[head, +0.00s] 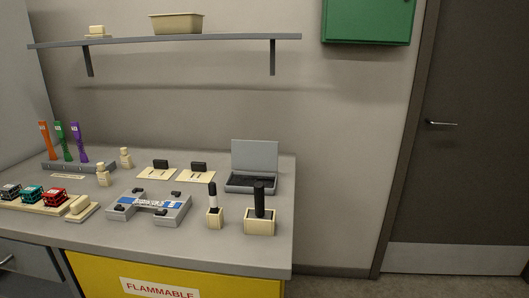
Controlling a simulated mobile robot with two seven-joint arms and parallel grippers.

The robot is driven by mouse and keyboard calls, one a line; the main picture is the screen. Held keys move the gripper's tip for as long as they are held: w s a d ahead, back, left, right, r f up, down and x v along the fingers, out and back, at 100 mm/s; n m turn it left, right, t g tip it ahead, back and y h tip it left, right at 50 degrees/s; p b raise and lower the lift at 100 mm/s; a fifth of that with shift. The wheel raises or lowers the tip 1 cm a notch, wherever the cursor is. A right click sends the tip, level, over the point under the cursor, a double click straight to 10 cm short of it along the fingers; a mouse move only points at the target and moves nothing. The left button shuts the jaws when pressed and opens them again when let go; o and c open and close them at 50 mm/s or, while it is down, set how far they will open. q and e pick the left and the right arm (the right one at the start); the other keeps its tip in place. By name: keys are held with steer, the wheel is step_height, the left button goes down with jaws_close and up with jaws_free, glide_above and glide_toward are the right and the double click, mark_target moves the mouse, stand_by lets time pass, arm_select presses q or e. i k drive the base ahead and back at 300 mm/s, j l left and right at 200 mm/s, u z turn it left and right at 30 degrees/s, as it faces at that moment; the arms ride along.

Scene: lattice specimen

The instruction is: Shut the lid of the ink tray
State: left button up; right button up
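The ink tray (251,188) is a grey box with a dark inside. It stands near the right end of the grey worktop. Its grey lid (254,155) stands up, open, at the back of the tray, close to the wall. Neither of my grippers shows in the head view.
In front of the tray, wooden blocks hold a black roller-like tool (259,198) and a black-and-white one (213,197). A grey fixture (177,216) stands to the left. Cream plates (195,177) with black stamps lie left of the tray. A shelf (170,42) hangs above.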

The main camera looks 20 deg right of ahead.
mark_target(246, 154)
steer(key=k+u, duration=0.3)
steer(key=k+j+u, duration=0.1)
steer(key=u, duration=0.25)
steer(key=l+u, duration=0.5)
steer(key=u, duration=0.15)
steer(key=k+l, duration=0.1)
steer(key=l, duration=1.8)
steer(key=k+l, duration=0.15)
steer(key=l, duration=0.8)
steer(key=i+l, duration=0.25)
steer(key=i, duration=0.05)
